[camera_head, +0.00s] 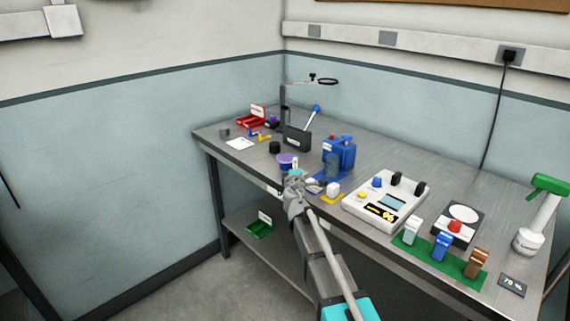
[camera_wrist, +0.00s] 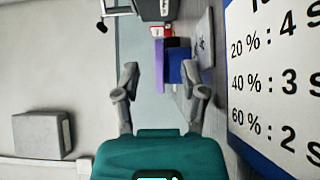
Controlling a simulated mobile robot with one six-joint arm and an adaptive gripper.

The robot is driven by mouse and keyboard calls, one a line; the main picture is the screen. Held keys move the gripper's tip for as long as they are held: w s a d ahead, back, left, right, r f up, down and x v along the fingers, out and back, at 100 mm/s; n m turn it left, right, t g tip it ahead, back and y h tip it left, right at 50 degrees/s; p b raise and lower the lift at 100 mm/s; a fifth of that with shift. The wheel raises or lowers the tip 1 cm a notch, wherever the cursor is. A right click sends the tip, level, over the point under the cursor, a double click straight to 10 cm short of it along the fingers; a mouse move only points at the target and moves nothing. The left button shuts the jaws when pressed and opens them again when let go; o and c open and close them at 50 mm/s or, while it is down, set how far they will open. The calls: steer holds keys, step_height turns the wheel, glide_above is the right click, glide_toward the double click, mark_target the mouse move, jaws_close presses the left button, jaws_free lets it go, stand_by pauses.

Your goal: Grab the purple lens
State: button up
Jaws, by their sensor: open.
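A purple round-topped piece (camera_head: 286,158), likely the purple lens, stands near the front edge of the workbench, just beyond my gripper (camera_head: 293,180) in the head view. I cannot tell its exact shape. In the wrist view a purple block-like shape (camera_wrist: 159,66) shows ahead, between the two fingers of my gripper (camera_wrist: 164,82), with a blue shape (camera_wrist: 178,66) beside it. I cannot tell if this purple shape is the same piece. My gripper is open, its fingers spread wide, with nothing between them. A smaller dark purple item (camera_head: 271,118) sits farther back.
A black box (camera_head: 297,138) with a blue-tipped lever and a ring stand (camera_head: 283,100) are behind. A lettered panel (camera_wrist: 270,75) is close at right in the wrist view.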

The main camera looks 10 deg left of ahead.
mark_target(286, 158)
steer(key=shift+w+a+r, duration=0.1)
steer(key=shift+w, duration=0.45)
steer(key=shift+w+a, duration=0.15)
steer(key=shift+w, duration=1.45)
steer(key=shift+w+a, duration=0.15)
steer(key=shift+w, duration=1.4)
jaws_close()
